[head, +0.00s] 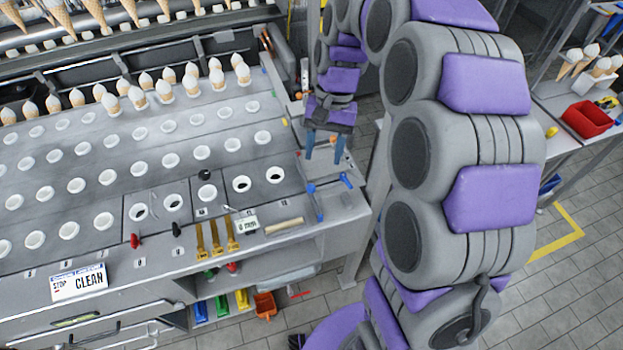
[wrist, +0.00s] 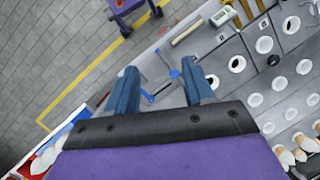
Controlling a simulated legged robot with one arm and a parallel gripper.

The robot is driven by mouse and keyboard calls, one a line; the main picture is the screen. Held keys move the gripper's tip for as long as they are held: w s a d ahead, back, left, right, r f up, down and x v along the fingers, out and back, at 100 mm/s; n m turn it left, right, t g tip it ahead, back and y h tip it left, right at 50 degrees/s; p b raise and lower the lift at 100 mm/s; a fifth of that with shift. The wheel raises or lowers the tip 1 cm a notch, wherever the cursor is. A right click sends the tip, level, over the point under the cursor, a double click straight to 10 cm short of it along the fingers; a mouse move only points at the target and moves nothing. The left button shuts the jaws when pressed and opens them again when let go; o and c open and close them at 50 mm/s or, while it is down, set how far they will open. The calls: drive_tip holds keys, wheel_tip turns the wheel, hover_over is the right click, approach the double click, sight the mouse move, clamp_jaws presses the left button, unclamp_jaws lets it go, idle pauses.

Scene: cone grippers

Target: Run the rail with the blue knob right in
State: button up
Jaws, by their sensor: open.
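My gripper (head: 324,154) is open and empty above the right end of the grey counter, its two blue fingers pointing down. In the wrist view my gripper (wrist: 161,67) has its fingers spread on either side of a blue-knobbed piece. Blue knobs (head: 311,188) sit at the counter's right end, with a blue knob (head: 345,180) further right. A blue knob also shows in the wrist view (wrist: 174,74), between and beyond the fingertips, apart from them. A thin rail seems to run there, but it is too small to tell how far in it sits.
The counter (head: 300,215) has rows of white-rimmed holes, with cones in the rear ones. A red knob (head: 135,240) and a black knob (head: 176,229) are at its front. Yellow tools (head: 216,238) and a wooden roller (head: 284,226) lie near the front edge. Open floor lies right.

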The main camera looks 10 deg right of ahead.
drive_tip(key=w+f+m+p, duration=0.1)
drive_tip(key=w+f+m, duration=0.15)
drive_tip(key=w, duration=0.45)
drive_tip(key=m+p, duration=0.1)
approach(310, 187)
drive_tip(key=shift+g+y, duration=0.4)
drive_tip(key=x, duration=0.5)
drive_tip(key=d+x, duration=0.1)
drive_tip(key=x, duration=0.2)
drive_tip(key=shift+w+a+f+b, duration=0.1)
drive_tip(key=shift+w+f+b, duration=0.1)
drive_tip(key=shift+f+b, duration=0.25)
drive_tip(key=shift+f, duration=0.1)
clamp_jaws()
